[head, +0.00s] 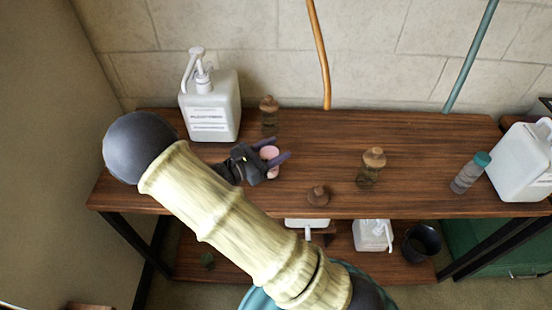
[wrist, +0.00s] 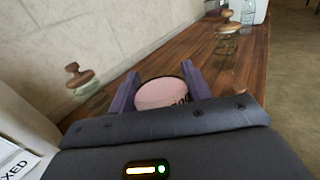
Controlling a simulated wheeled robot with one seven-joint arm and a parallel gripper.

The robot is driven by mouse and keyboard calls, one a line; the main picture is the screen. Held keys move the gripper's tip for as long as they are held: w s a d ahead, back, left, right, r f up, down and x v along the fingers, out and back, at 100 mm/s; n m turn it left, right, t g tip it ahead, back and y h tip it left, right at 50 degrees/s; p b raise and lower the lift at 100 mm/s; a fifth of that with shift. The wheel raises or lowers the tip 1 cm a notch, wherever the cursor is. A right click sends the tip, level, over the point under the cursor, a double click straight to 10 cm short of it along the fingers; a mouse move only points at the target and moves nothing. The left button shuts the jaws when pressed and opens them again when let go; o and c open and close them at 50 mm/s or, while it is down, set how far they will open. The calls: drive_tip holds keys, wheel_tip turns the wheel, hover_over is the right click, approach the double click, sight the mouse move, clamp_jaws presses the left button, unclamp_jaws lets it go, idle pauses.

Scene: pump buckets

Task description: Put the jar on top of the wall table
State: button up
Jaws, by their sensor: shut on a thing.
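My gripper (head: 279,148) is over the left half of the wall table (head: 330,130), a long dark wooden table against the wall. Its purple fingers are shut around a small pink jar (head: 269,153). In the wrist view the jar's round pink top (wrist: 160,93) sits between the two fingers (wrist: 158,74), with some dark print near its edge. The jar looks upright and over the wooden top. I cannot tell whether its base touches the wood.
A white pump bottle (head: 210,105) stands left. Glass jars with wooden stoppers stand behind (head: 268,112), right (head: 371,167) and in front (head: 318,195) of my gripper. A grey bottle (head: 470,173) and white jug (head: 522,160) are far right. A lower shelf holds a black bucket (head: 421,244).

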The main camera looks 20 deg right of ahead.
drive_tip(key=shift+d, duration=0.1)
drive_tip(key=shift+f, duration=1.85)
drive_tip(key=shift+f, duration=0.15)
drive_tip(key=o, duration=1.5)
drive_tip(key=b+v, duration=0.1)
drive_tip(key=v, duration=1.1)
